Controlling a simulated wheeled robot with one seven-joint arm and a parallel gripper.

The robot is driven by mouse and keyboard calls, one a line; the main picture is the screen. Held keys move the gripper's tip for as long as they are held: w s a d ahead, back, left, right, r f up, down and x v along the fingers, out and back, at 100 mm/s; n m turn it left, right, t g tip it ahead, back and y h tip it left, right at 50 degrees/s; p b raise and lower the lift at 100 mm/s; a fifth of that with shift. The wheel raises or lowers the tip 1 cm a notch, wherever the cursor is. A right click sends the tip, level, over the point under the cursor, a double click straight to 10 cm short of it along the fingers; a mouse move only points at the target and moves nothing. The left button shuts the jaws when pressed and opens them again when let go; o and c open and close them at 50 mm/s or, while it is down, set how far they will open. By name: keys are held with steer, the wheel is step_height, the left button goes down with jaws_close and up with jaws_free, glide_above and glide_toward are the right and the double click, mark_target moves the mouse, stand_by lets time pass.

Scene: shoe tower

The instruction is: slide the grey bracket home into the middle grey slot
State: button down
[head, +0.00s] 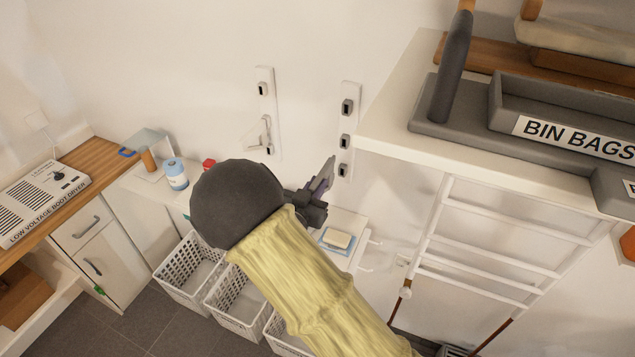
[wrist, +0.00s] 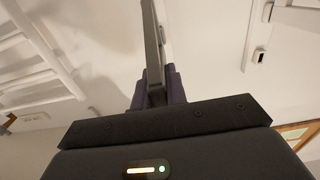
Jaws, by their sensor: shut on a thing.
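My gripper (head: 318,196) is shut on the grey bracket (head: 326,172), a flat, tilted piece projecting up and right from the jaws. In the wrist view, the bracket (wrist: 152,45) is a long grey bar between the purple fingers (wrist: 158,90). The right white wall strip (head: 349,125) carries three dark-holed grey slots. The middle grey slot (head: 344,142) shows just above and right of the bracket's tip in the head view. I see no clear contact, and depth is hard to judge. In the wrist view, the bracket and fingers hide much of the strip behind them.
A left wall strip (head: 264,110) holds a slot and a white bracket (head: 263,135). A white cabinet (head: 400,130) with a rail rack (head: 480,250) stands close on the right. Below are white baskets (head: 235,305) and a small shelf (head: 348,222) with a sponge-like block.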

mark_target(329, 166)
steer(key=shift+b+x, duration=0.6)
steer(key=shift+x, duration=2.3)
steer(key=shift+b, duration=0.4)
steer(key=shift+s+r, duration=0.1)
steer(key=shift+b+x, duration=0.45)
steer(key=shift+x, duration=1.05)
steer(key=c, duration=1.3)
jaws_free()
steer(key=shift+c, duration=0.2)
